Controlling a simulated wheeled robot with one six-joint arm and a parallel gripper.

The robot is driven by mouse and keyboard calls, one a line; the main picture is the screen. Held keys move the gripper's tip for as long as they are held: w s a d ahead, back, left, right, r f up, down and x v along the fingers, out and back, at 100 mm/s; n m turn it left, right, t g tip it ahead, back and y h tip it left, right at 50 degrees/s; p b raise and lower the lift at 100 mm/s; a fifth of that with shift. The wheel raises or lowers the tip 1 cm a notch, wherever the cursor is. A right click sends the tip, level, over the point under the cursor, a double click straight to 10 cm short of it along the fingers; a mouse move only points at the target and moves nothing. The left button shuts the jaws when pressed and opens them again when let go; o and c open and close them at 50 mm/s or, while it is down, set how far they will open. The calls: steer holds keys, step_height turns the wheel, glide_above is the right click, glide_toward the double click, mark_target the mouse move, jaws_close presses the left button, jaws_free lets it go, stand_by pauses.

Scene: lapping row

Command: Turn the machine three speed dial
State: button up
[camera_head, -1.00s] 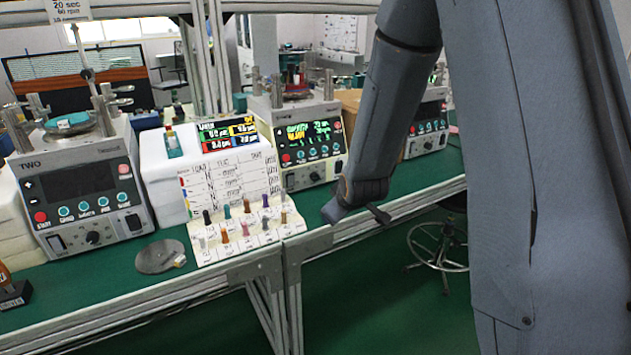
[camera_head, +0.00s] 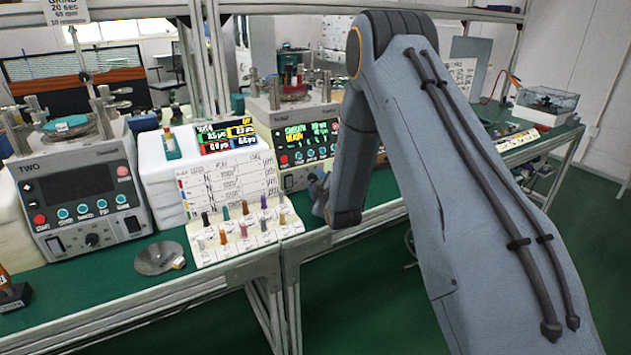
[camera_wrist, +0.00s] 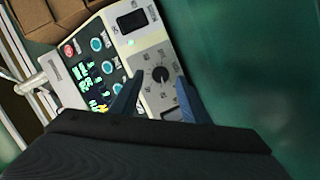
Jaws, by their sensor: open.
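Machine three (camera_head: 270,115) stands on the green bench in the middle of the head view, with a lit display of green and yellow text. Its black round speed dial (camera_wrist: 160,74) shows in the wrist view on a pale panel, below a dark rectangular screen or switch. My gripper (camera_wrist: 159,95) is open, with one blue finger to the lower left of the dial and the other to its lower right. The fingers look apart from the dial, but I cannot tell the distance. In the head view my gripper (camera_head: 318,192) is at machine three's front, mostly hidden by my arm.
Machine two (camera_head: 80,190) stands at the left with a dark screen. A white board (camera_head: 215,262) with several coloured pegs lies at the bench edge, left of my arm. A grey disc (camera_head: 158,256) lies beside it. Cardboard boxes (camera_wrist: 35,12) sit beside machine three.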

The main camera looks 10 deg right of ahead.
steer(key=shift+x, duration=0.95)
steer(key=shift+c, duration=0.5)
steer(key=c, duration=1)
steer(key=shift+o, duration=0.2)
